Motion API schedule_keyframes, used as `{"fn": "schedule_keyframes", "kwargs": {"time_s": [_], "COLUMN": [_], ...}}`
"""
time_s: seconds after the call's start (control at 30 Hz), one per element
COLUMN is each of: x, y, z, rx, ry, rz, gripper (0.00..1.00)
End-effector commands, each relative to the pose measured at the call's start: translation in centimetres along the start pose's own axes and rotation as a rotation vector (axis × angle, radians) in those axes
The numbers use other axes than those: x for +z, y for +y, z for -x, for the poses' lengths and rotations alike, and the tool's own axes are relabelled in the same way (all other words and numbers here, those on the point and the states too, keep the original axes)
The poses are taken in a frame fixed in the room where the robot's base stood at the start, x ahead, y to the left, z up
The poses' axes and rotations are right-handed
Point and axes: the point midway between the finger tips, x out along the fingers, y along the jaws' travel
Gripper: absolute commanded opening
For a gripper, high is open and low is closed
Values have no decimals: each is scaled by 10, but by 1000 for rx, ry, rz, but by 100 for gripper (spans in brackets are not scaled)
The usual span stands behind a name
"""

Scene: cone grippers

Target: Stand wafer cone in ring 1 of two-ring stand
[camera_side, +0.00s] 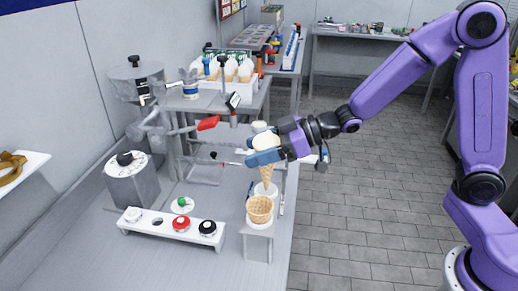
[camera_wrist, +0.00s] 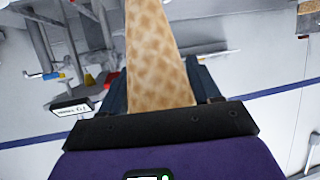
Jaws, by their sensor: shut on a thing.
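My gripper (camera_side: 264,157) has blue fingers shut on a tan wafer cone (camera_side: 266,173), which hangs point down below them. A pale rounded shape shows at its top; I cannot tell if that is a filling. In the wrist view the cone (camera_wrist: 158,60) runs between the fingers, with its waffle pattern clear. The small white stand (camera_side: 257,231) is under the gripper at the bench's right edge. A wider waffle cup (camera_side: 260,209) sits at its front. The held cone's tip is just behind this cup; I cannot tell whether it is inside a ring.
A white rack (camera_side: 172,229) with red and black round tops stands to the left of the stand. A red-handled lever machine (camera_side: 207,123) is behind, left of my gripper.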

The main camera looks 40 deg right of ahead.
Motion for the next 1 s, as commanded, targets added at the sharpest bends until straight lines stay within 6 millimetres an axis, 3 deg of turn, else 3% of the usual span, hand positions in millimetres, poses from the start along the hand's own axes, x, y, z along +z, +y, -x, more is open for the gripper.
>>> {"fn": "schedule_keyframes", "kwargs": {"time_s": [1.0], "x": [10], "y": [0], "z": [-4], "rx": [-2], "ry": [-1], "rz": [-2], "gripper": [50]}}
